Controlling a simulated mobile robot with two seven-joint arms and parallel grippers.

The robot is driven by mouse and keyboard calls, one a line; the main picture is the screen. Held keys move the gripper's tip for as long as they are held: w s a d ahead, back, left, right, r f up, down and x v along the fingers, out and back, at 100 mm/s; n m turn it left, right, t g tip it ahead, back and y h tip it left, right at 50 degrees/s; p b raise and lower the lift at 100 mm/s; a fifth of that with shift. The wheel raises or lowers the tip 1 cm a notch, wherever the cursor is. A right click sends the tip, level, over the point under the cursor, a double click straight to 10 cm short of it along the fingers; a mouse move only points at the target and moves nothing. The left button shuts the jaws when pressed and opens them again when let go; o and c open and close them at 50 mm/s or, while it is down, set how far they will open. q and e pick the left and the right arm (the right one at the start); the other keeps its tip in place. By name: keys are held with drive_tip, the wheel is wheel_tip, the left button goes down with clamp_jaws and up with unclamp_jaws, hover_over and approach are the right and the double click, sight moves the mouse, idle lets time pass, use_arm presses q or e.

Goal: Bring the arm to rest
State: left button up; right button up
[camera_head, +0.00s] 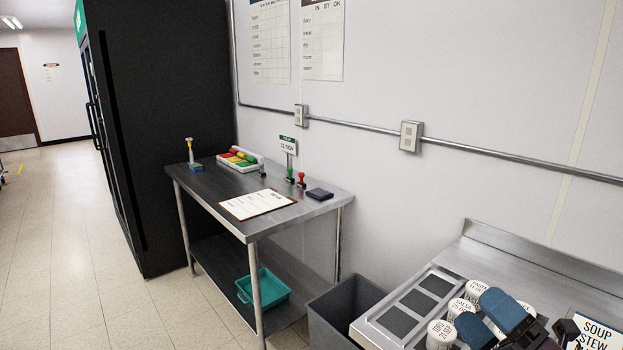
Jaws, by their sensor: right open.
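My right gripper (489,320) shows at the bottom right, with two blue fingertips spread apart and nothing visible between them. It hovers over or beside several white labelled tubs (441,333) on the steel counter (500,258). The fingertips hide parts of the tubs, and I cannot tell whether they touch them. Most of my right arm is out of the frame. My left gripper is not in view.
A steel table (230,189) holds a clipboard (257,204), stamps and coloured items. A teal bin (264,288) sits on its lower shelf. A grey waste bin (343,309) stands between table and counter. A black fridge (165,120) is at left; the floor beyond is clear.

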drive_tip(key=s+d+f+m+g+h, duration=0.2)
drive_tip(key=d+f+m+h, duration=0.3)
drive_tip(key=m+h, duration=0.4)
drive_tip(key=s+d+f+m+g+h, duration=0.15)
drive_tip(key=d+f+m+h, duration=0.25)
drive_tip(key=f+m+h, duration=0.6)
drive_tip(key=s+a+f+m+g+y, duration=0.35)
drive_tip(key=s+f+g, duration=0.2)
drive_tip(key=s, duration=0.25)
drive_tip(key=s+a+f+m+g+y, duration=0.2)
drive_tip(key=s+f+m+g+y, duration=0.1)
drive_tip(key=s+f+m+g, duration=0.4)
drive_tip(key=w+f+n+t, duration=0.2)
drive_tip(key=w+f+t, duration=0.4)
drive_tip(key=f+t, duration=0.2)
drive_tip(key=shift+d+f+t, duration=0.25)
drive_tip(key=shift+f+t, duration=0.05)
drive_tip(key=shift+t, duration=0.1)
